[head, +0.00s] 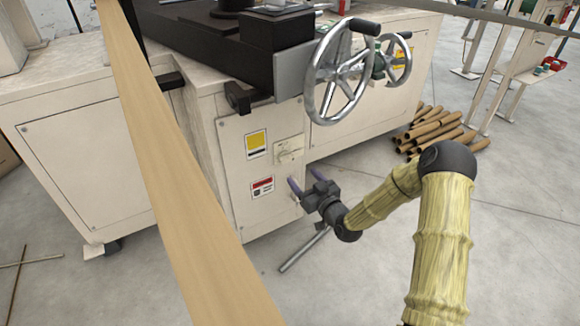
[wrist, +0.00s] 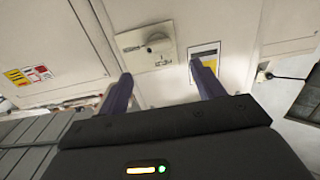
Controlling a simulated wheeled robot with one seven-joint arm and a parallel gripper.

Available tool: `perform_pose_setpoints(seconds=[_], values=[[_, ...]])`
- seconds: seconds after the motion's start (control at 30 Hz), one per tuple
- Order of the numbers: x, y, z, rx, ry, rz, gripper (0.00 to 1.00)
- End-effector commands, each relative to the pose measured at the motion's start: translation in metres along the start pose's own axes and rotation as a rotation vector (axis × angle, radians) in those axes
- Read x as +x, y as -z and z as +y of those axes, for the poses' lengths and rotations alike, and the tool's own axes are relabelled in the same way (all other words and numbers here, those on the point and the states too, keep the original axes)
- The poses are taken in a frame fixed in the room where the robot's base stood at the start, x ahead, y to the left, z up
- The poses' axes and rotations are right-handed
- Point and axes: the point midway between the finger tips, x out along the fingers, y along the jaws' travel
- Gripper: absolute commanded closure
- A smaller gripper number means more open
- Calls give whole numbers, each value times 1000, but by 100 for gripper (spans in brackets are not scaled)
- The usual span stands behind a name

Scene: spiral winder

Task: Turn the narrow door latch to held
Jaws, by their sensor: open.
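The narrow door (head: 233,170) is a cream panel on the front of the machine cabinet, with a yellow label and a red-headed label. Its latch (head: 289,150) is a pale plate with a small knob near the door's right edge. In the wrist view the latch plate (wrist: 132,46) shows ahead of the fingers, with a round grey knob on it. The knob's setting cannot be read. My gripper (head: 306,180) is open and empty, its purple fingers just below the latch in the head view. In the wrist view the fingertips (wrist: 160,72) appear apart from the knob.
Two metal handwheels (head: 343,70) stick out above the latch. A long wooden beam (head: 175,170) crosses the head view at left. A metal bar (head: 305,249) shows below my gripper. Brown tubes (head: 436,128) lie stacked at right. The floor in front is mostly clear.

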Motion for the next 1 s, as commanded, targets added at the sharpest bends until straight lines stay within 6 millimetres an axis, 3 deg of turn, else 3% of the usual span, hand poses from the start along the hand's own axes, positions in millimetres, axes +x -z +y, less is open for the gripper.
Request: perform_pose_setpoints(seconds=[0.3,0.5,0.87,0.9,1.0], values=[[57,-3,2,-2,-2,3,33],[83,-2,2,-1,-4,1,33],[90,0,3,0,-4,0,33],[90,0,3,0,-4,0,35],[90,0,3,0,-4,0,54]])
